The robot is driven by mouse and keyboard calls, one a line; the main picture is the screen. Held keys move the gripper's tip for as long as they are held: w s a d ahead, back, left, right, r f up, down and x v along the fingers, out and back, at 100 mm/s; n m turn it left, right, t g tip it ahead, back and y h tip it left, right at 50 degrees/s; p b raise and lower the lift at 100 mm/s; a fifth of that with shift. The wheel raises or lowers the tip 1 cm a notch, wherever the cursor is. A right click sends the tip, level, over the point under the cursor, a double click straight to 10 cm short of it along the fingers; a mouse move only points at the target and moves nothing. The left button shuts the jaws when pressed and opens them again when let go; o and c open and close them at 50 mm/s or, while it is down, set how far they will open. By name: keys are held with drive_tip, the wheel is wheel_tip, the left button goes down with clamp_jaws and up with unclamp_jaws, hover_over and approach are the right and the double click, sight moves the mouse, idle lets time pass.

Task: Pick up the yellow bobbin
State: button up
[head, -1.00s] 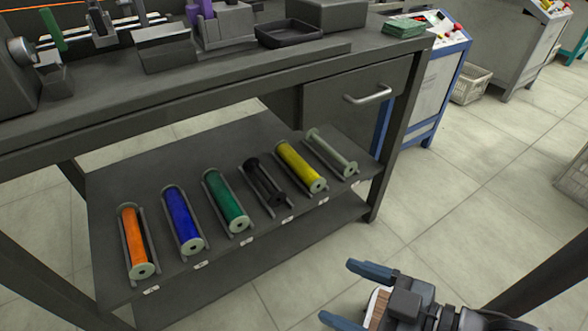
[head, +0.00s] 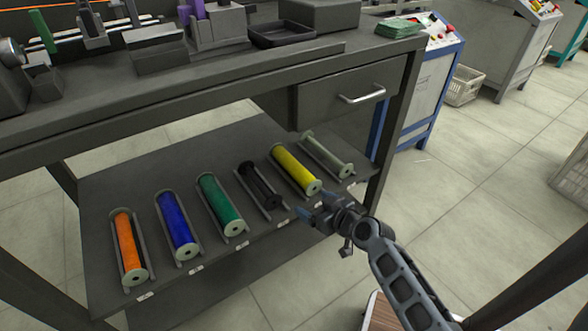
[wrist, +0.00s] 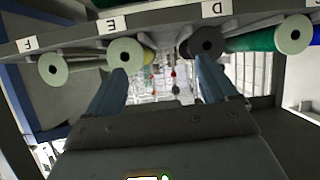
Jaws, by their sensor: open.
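The yellow bobbin (head: 293,165) lies in a cradle on the lower shelf, second from the right, its pale end disc facing the front. In the wrist view its end disc (wrist: 125,52) shows under label E, just beyond the tip of the left finger. My gripper (head: 313,203) is open and empty at the shelf's front edge, close to the yellow bobbin's near end. In the wrist view my gripper (wrist: 160,68) has its fingers spread, and the gap lies between the yellow and black bobbin ends.
The black bobbin (head: 259,186) lies to the left and the pale empty-looking bobbin (head: 327,154) to the right. Green (head: 220,203), blue (head: 176,225) and orange (head: 128,247) bobbins lie farther left. The bench top and its drawer (head: 355,95) overhang the shelf (head: 110,185).

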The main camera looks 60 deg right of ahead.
approach(306, 176)
drive_tip(key=shift+m+h, duration=0.3)
drive_tip(key=w+f, duration=0.1)
drive_tip(key=w+d+f, duration=0.1)
drive_tip(key=f, duration=0.1)
drive_tip(key=shift+w+d, duration=0.2)
drive_tip(key=shift+w, duration=0.05)
drive_tip(key=x, duration=0.2)
drive_tip(key=b+x, duration=0.1)
drive_tip(key=x, duration=0.2)
drive_tip(key=b+x, duration=0.1)
drive_tip(key=x, duration=0.1)
drive_tip(key=shift+w+d+r, duration=0.15)
drive_tip(key=shift+w+d, duration=0.05)
drive_tip(key=shift+d, duration=0.2)
drive_tip(key=c, duration=1.2)
wheel_tip(306, 176, up, 5)
drive_tip(key=shift+f+p, duration=0.1)
drive_tip(key=shift+p, duration=1.15)
drive_tip(key=s+d+r, duration=0.2)
drive_tip(key=s+r, duration=0.1)
drive_tip(key=s, duration=0.2)
drive_tip(key=s+d+r+p, duration=0.1)
drive_tip(key=s+d+r, duration=0.1)
drive_tip(key=s, duration=0.3)
drive_tip(key=shift+s+d+r+p, duration=0.3)
drive_tip(key=shift+s+d+r, duration=0.1)
drive_tip(key=shift+r, duration=0.25)
